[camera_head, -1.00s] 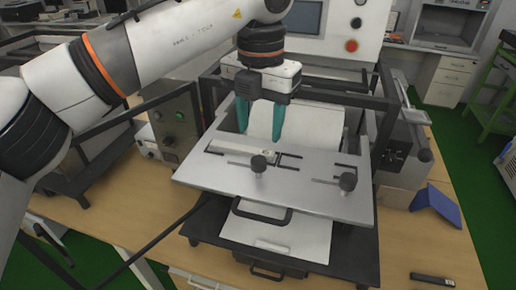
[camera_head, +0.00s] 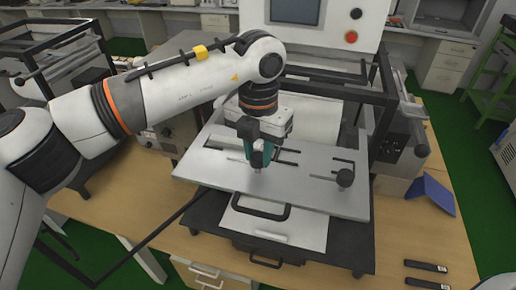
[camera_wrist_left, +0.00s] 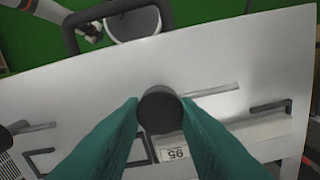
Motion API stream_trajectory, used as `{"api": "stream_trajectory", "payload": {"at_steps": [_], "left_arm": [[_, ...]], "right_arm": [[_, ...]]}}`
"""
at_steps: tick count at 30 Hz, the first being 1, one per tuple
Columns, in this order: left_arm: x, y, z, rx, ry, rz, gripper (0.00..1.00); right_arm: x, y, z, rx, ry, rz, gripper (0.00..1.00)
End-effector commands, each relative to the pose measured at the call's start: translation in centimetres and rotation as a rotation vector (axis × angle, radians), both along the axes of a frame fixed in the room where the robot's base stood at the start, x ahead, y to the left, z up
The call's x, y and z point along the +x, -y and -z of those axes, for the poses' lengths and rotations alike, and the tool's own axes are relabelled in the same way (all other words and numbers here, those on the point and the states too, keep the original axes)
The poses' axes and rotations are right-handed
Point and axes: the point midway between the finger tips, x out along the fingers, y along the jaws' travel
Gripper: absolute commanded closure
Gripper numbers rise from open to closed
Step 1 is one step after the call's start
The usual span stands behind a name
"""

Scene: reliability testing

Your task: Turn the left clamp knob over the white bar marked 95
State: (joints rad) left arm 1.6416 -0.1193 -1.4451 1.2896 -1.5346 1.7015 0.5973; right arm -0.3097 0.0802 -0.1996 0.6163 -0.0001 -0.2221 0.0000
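The left clamp knob (camera_head: 257,160) is a dark round knob on the grey plate (camera_head: 215,165) of the machine. In the left wrist view the knob (camera_wrist_left: 160,109) sits between my teal fingertips, which touch its two sides. My left gripper (camera_head: 259,152) points down over the plate and is shut on the knob. The white bar (camera_wrist_left: 255,130) lies beside the knob under the gripper, with its 95 label (camera_wrist_left: 176,153) upside down in the wrist view. The fingers hide part of the bar. The right clamp knob (camera_head: 345,178) stands apart on the plate. My right gripper is not in view.
A black frame (camera_head: 385,110) rises at the machine's right. A control panel with a red button (camera_head: 351,37) stands behind. A black handle (camera_head: 262,212) and white sheet (camera_head: 300,230) are in front. A blue object (camera_head: 432,194) lies on the wooden table (camera_head: 400,235).

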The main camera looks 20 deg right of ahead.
Motion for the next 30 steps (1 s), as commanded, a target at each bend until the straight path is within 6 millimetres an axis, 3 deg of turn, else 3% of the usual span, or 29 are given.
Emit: {"api": "stream_trajectory", "payload": {"at_steps": [1,3,14,30], "left_arm": [[0.1,0.0,0.0,0.001,0.001,-0.001,0.84],[0.1,-0.1,0.0,0.001,0.001,-0.001,0.95],[0.0,-0.1,0.2,0.002,0.001,0.057,0.94],[0.0,0.0,0.2,0.001,0.003,0.497,0.94]], "right_arm": [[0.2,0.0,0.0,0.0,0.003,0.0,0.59],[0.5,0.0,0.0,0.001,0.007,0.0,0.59],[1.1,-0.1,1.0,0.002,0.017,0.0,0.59],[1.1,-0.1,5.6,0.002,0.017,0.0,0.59]]}}
